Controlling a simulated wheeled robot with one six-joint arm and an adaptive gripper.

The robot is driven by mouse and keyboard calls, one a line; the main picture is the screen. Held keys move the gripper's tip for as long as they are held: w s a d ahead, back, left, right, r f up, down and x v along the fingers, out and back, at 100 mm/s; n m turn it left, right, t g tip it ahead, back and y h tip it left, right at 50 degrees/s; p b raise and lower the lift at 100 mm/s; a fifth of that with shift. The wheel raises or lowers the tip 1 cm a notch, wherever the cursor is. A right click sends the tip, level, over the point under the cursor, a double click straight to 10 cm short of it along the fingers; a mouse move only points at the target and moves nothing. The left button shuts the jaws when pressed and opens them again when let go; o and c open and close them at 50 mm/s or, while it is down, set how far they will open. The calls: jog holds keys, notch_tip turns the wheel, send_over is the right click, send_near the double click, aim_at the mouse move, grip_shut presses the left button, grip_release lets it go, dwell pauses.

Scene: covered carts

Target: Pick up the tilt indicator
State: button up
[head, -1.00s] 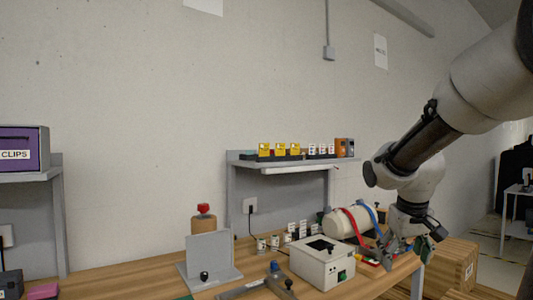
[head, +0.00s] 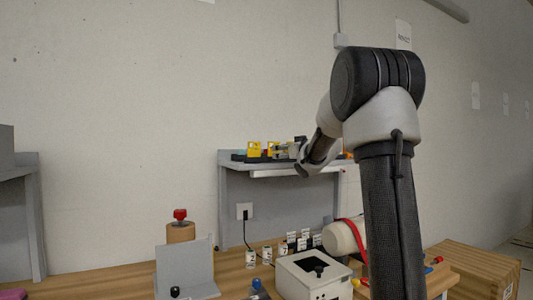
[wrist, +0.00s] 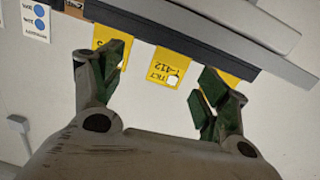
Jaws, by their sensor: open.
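Three yellow labelled pieces show along the dark strip in the wrist view. The middle one (wrist: 170,68), with small print that seems to read TILT and 412, is most likely the tilt indicator. It lies between my fingertips in the picture, with no contact visible. My gripper (wrist: 165,82) is open and empty, with green pads on both fingers. The left finger overlaps the left yellow piece (wrist: 104,36); the right finger partly hides the right yellow piece (wrist: 229,79). In the head view, yellow pieces (head: 254,149) stand on the wall shelf, with my gripper beside them.
The grey shelf (head: 285,173) carries the dark strip (wrist: 185,38). White tags with blue dots (wrist: 37,20) sit left of the yellow pieces in the wrist view. Below, the wooden bench holds a white box (head: 312,277), a grey bracket (head: 186,268) and a white cylinder (head: 343,237).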

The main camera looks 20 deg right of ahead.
jog(key=shift+t+y, duration=0.4)
jog(key=shift+y, duration=0.1)
jog(key=w, duration=0.2)
jog(key=w+a+r, duration=0.1)
jog(key=w, duration=0.4)
jog(key=shift+w+a+r, duration=0.3)
jog(key=shift+w+r, duration=0.05)
jog(key=shift+w, duration=0.05)
jog(key=c, duration=0.9)
